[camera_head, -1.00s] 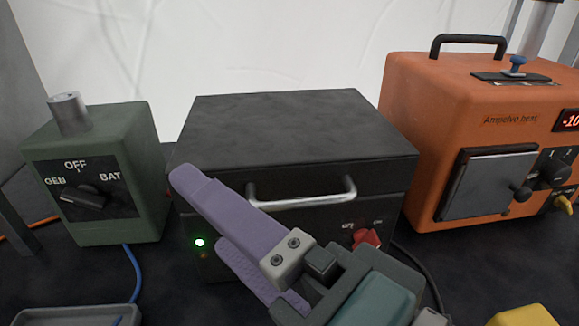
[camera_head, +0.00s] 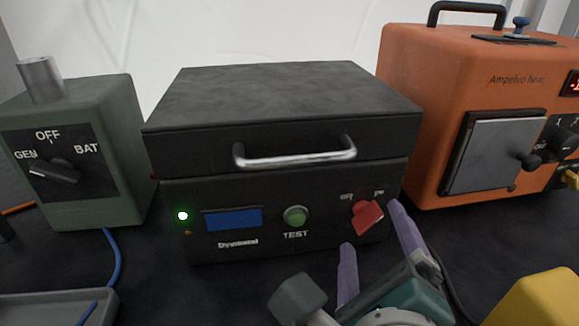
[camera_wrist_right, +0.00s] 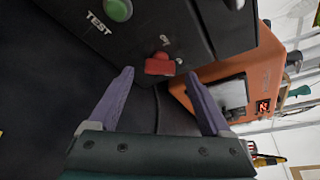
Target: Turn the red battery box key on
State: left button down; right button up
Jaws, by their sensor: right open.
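The red key (camera_head: 367,216) sits on the lower right front of the black battery box (camera_head: 290,100), between small labels too blurred to read fully. The key looks tilted. It also shows in the right wrist view (camera_wrist_right: 159,65). My right gripper (camera_head: 371,226) is open and empty, with its purple fingers pointing up at the box front. In the right wrist view its two fingertips (camera_wrist_right: 160,77) stand apart on either side of the key, with the key a little beyond them. I cannot see any contact. My left gripper is not in view.
A green switch box (camera_head: 95,190) stands at the left, with a blue cable below it. An orange heater (camera_head: 430,140) stands close at the right. A grey tray (camera_head: 55,308) and a yellow object (camera_head: 540,300) lie at the front corners.

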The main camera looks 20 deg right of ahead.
aim_at(366, 216)
jog(key=shift+x, duration=1.45)
